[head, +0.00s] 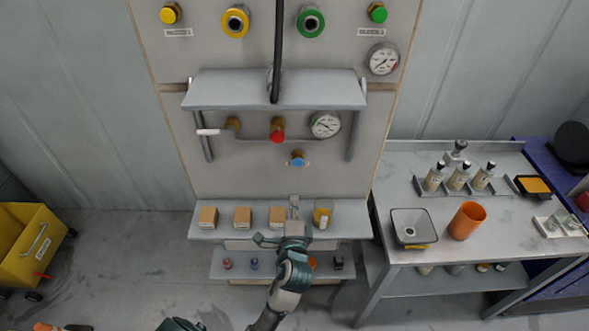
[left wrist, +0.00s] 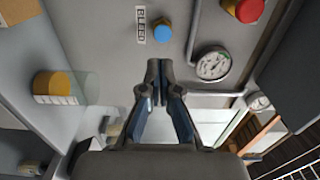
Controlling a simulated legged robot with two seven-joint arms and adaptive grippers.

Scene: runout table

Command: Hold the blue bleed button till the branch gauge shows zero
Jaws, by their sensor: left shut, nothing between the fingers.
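The blue bleed button (head: 298,158) sits on the panel below the pipe and a red knob (head: 277,136). In the left wrist view the blue button (left wrist: 163,30) is beside a BLEED label (left wrist: 140,25). A round gauge (head: 325,125) is on the pipe up and right of the button. The gauge also shows in the left wrist view (left wrist: 213,64); its reading is too small to tell. My left gripper (head: 294,203) is shut and empty, below the button and apart from it. Its fingertips show in the left wrist view (left wrist: 160,68). My right gripper is not in view.
A hood-like shelf (head: 275,88) juts out above the pipe, with a black hose hanging over it. A second gauge (head: 382,58) is at upper right. A side table (head: 450,255) stands right.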

